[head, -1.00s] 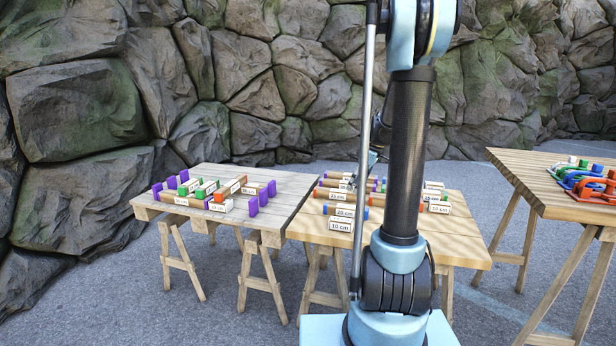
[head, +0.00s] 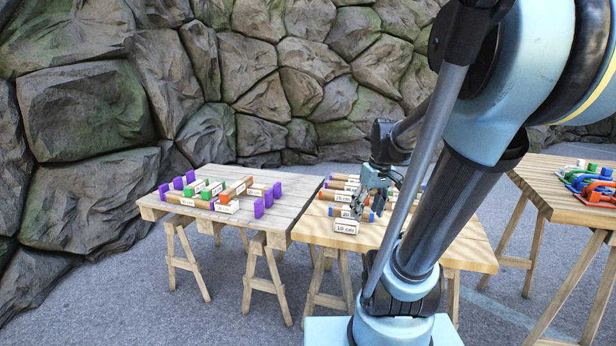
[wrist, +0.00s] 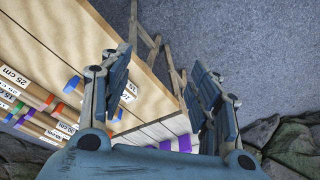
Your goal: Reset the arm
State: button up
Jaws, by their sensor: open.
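My gripper (head: 372,186) hangs over the middle wooden table (head: 455,247), above the labelled cardboard tubes, in the head view. In the wrist view my gripper (wrist: 162,95) has its fingers spread wide apart, with nothing between them but the table edge and the ground beyond. My arm rises on the right side of the head view and leans over, hiding part of the middle table. Tubes with coloured ends (wrist: 40,97) and white length labels lie to the left of the fingers in the wrist view.
The left table (head: 216,172) holds purple, green and orange pieces with labels. The right table (head: 540,180) holds blue, green and red items (head: 592,185). A 10 cm label block (head: 346,227) stands near the middle table's front. A rock wall (head: 90,100) stands behind.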

jog(key=s+f+m+h, duration=0.1)
jog(key=s+f+m, duration=0.3)
jog(key=s+f, duration=0.3)
jog(key=s+d, duration=0.1)
jog(key=s, duration=0.4)
jog(key=shift+s+m, duration=0.2)
jog(key=shift+m, duration=0.2)
